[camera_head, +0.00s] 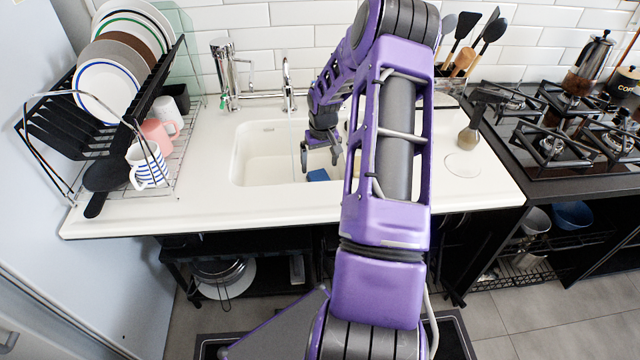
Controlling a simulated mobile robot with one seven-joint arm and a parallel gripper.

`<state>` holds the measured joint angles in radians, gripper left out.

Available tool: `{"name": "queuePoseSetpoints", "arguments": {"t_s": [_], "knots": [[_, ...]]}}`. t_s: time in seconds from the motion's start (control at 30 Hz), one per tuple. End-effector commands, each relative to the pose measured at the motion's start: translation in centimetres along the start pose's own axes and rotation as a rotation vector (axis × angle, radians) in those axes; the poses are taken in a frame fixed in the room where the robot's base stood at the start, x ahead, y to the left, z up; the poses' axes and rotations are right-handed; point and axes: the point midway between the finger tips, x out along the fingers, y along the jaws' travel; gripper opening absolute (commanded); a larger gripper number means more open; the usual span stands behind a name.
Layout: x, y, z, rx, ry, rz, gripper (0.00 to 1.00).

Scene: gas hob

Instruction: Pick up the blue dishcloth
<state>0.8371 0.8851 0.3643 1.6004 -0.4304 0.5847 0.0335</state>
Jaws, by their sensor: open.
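A small blue patch, which looks like the blue dishcloth (318,175), lies in the white sink (262,160). Only part of it shows, and my purple arm may hide the rest. My gripper (320,163) points down over the sink, with its dark fingers apart. In the picture the fingertips are just above the blue cloth. I cannot tell how high they are over it or whether they touch it. Nothing shows between the fingers.
A tap (288,85) stands behind the sink. A dish rack (160,95) with plates and mugs is at the left.

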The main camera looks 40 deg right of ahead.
Motion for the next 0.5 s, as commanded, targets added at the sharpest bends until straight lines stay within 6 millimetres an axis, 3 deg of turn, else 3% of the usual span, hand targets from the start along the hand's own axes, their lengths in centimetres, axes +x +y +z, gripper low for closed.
{"name": "queuePoseSetpoints", "arguments": {"t_s": [0.1, 0.33, 0.5], "knots": [[1.9, 0.0, 0.1, 0.0, -0.002, -0.001, 1.0], [3.4, 0.1, 0.1, 0.0, -0.001, 0.0, 1.0], [6.1, 0.5, 0.1, 0.001, -0.002, -0.001, 1.0]]}}
